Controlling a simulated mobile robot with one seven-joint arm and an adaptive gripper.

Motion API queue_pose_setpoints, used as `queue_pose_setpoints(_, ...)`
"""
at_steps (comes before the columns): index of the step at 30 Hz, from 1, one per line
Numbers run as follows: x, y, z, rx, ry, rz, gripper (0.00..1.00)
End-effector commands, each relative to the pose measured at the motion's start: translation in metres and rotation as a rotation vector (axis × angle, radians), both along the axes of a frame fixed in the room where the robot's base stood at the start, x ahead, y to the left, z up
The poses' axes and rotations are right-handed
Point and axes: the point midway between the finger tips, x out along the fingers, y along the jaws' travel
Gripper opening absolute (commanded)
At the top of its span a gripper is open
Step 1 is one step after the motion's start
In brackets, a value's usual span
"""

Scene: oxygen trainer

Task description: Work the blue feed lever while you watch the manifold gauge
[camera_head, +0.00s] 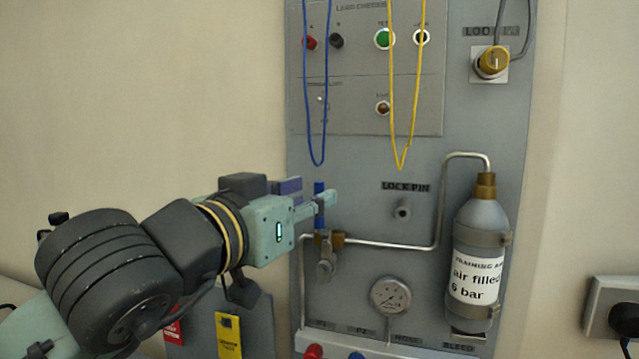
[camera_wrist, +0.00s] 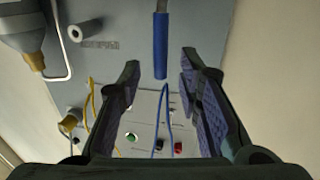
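The blue feed lever (camera_head: 319,190) stands upright on the brass valve (camera_head: 331,239) of the panel. My gripper (camera_head: 314,197) is at the lever, and one finger covers part of it in the head view. In the wrist view the blue lever (camera_wrist: 160,45) lies between the tips of my gripper (camera_wrist: 161,64), with a clear gap on both sides. The fingers are open, and I see no contact. The manifold gauge (camera_head: 390,296) is in plain view below and right of the valve, but its needle is too small to read.
A blue cord (camera_head: 316,158) and a yellow cord (camera_head: 403,160) hang in loops above the lever. The lock pin socket (camera_head: 403,209) is to its right. A bent pipe (camera_head: 440,205) runs to the grey bottle (camera_head: 482,222). Tags (camera_head: 228,335) hang below my arm.

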Motion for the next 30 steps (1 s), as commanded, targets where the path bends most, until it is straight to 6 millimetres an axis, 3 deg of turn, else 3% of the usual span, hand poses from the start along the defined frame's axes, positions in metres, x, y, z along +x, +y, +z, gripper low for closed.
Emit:
queue_pose_setpoints(7, 0.028, -0.016, 0.001, 0.001, 0.0, -0.001, 0.32)
queue_pose_setpoints(18, 0.034, -0.019, 0.0, 0.001, -0.003, 0.0, 0.32)
queue_pose_setpoints(30, 0.034, -0.019, 0.0, 0.001, -0.003, 0.0, 0.06)
